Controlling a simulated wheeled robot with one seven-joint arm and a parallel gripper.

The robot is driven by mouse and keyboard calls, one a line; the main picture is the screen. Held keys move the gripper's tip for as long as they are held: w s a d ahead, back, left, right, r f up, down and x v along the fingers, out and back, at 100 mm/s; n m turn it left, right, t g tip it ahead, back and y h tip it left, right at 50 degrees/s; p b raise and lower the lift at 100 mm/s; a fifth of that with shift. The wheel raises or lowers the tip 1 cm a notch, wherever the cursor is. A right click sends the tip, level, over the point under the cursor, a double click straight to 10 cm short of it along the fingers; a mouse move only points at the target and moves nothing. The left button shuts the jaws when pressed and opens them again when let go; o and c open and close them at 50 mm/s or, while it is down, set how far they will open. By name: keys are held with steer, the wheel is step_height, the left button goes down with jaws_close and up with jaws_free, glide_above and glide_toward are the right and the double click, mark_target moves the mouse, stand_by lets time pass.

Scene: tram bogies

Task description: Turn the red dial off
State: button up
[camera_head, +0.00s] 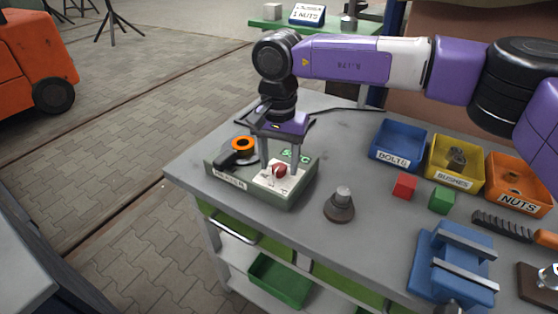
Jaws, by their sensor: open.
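The red dial (279,170) sits on a pale plate on top of a grey-green box (250,190) near the left end of the workbench. My gripper (281,168) points down over the box, its two fingers apart, one on each side of the dial. I cannot tell whether the fingers touch the dial. The dial's exact pointer position is too small to read. An orange ring (242,144) and a black handle-like part (236,158) are on the left part of the box, beside my gripper. A label on the box's front is partly readable.
A small weight-like piece (340,205) stands right of the box. Red (404,186) and green (442,200) cubes lie farther right. Blue (398,158), yellow (456,181) and orange (517,206) bins line the back. A blue vise (452,265) stands at front right.

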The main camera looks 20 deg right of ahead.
mark_target(279, 166)
step_height(279, 166, up, 8)
steer(key=shift+f+b, duration=0.1)
steer(key=shift+b, duration=0.2)
stand_by(0.5)
